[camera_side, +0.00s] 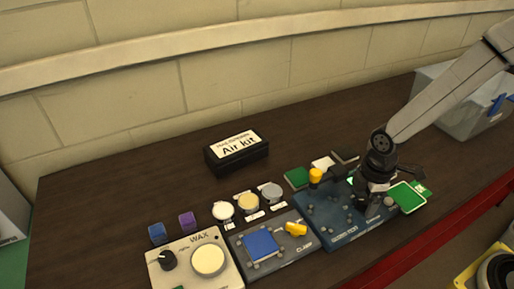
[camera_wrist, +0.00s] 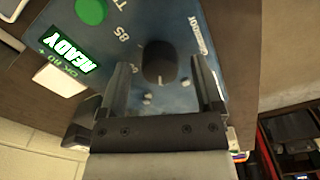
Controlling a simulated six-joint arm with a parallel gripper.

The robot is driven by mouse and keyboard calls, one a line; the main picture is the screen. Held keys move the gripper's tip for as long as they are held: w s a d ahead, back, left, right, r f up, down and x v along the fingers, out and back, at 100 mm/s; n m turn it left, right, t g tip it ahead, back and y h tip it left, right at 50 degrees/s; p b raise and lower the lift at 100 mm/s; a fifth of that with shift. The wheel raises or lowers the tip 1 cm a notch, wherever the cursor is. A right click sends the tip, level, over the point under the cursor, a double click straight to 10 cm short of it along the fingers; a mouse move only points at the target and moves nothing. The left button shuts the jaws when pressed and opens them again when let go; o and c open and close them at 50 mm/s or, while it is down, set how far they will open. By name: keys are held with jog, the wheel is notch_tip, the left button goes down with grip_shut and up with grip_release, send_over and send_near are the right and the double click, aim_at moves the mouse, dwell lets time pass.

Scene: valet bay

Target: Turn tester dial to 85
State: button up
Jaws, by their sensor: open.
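The blue tester panel (camera_side: 322,222) lies on the dark bench under my gripper (camera_side: 370,203) in the side view. In the wrist view, its black round dial (camera_wrist: 160,64) sits between the two fingers of my gripper (camera_wrist: 161,70), with a visible gap on each side. The printed "85" (camera_wrist: 123,34) is up and left of the dial. A lit display (camera_wrist: 68,54) reads "READY" in green. In the side view my gripper hides most of the dial.
A clamp panel (camera_side: 284,257) and a wax panel (camera_side: 229,262) lie to the left. A black "Air kit" box (camera_side: 236,152) stands behind. Green cards (camera_side: 407,197) lie right of the panel. A grey bin (camera_side: 437,101) stands back right.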

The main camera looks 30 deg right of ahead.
jog(key=shift+f, duration=0.15)
grip_shut()
